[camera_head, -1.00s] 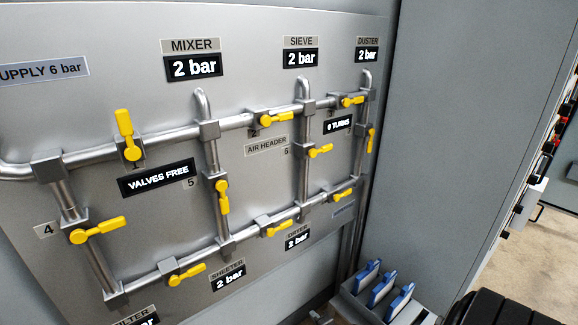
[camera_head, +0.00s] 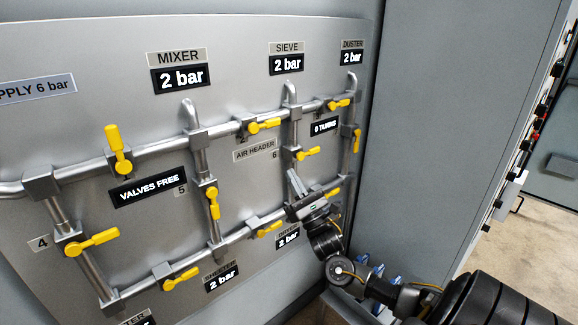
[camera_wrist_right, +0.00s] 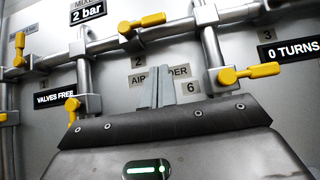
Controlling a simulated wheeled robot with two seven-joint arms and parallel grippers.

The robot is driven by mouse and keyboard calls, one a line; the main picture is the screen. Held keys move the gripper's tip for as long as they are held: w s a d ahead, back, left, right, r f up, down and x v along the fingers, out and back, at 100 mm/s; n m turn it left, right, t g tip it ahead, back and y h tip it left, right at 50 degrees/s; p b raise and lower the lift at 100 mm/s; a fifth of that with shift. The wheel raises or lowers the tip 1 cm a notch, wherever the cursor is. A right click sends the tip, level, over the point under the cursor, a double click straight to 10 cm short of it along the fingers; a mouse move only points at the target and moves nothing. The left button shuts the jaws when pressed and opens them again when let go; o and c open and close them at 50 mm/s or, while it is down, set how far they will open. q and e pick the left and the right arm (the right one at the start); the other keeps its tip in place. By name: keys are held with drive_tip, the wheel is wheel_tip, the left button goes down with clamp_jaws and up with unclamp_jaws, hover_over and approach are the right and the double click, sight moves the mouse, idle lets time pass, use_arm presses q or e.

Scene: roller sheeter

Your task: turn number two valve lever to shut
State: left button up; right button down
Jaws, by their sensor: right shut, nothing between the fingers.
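The number two valve has a yellow lever (camera_head: 263,125) on the upper pipe between the mixer and sieve branches, lying roughly along the pipe. In the right wrist view this lever (camera_wrist_right: 142,23) is at top centre, with the "2" label (camera_wrist_right: 138,62) below it. My right gripper (camera_head: 294,183) is in front of the panel, below and to the right of that lever and apart from it. Its fingers (camera_wrist_right: 156,88) are closed together, empty, and overlap the air header label in the wrist view. My left gripper is not in view.
Pipes and several other yellow levers surround it, including valve six's lever (camera_head: 307,153), valve five's lever (camera_head: 213,202) and an upright lever (camera_head: 118,148). A grey cabinet wall (camera_head: 450,130) stands to the right. Blue-handled items (camera_head: 378,275) sit low behind my right arm.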

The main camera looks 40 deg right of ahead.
sight(265, 125)
drive_tip(key=w+r+p, duration=0.6)
drive_tip(key=r, duration=0.4)
drive_tip(key=shift+f, duration=0.1)
